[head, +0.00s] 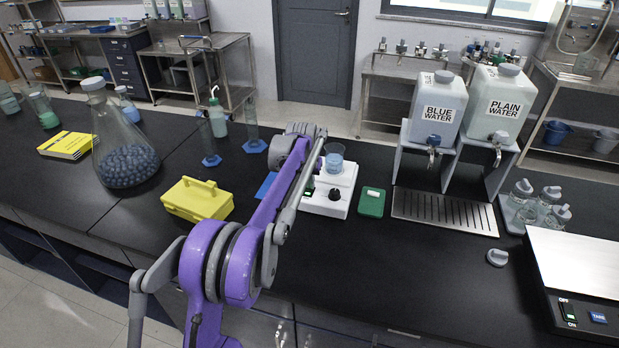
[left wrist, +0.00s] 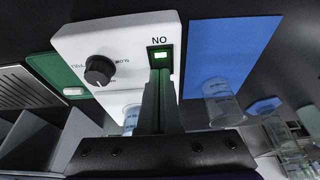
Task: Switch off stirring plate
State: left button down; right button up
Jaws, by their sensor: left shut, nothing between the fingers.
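The white stirring plate (head: 335,196) stands on the black bench, with a beaker of blue liquid (head: 334,158) on it. Its front has a black knob (head: 335,194) and a green-lit switch (head: 308,192). In the left wrist view the plate (left wrist: 105,40) appears upside down, with the knob (left wrist: 99,70) and the lit switch (left wrist: 160,56) under the letters for ON. My left gripper (left wrist: 160,76) is shut and empty, its fingertips right at the switch's lower edge in that picture; I cannot tell whether they touch. In the head view my arm hides the fingers. My right gripper is not in view.
A green box (head: 371,202) sits close right of the plate and a blue mat (head: 266,185) lies left of it. A yellow case (head: 198,199) and a large flask (head: 125,150) stand further left. Water containers (head: 438,105) stand right, behind a drip tray (head: 445,213).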

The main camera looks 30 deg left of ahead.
pick_arm(q)
jog(key=shift+w+f, duration=0.1)
jog(key=shift+f, duration=0.15)
dwell(0.4)
jog(key=shift+s, duration=0.2)
jog(key=shift+s+d+b, duration=0.2)
jog(key=shift+s+b, duration=0.1)
jog(key=shift+s, duration=0.4)
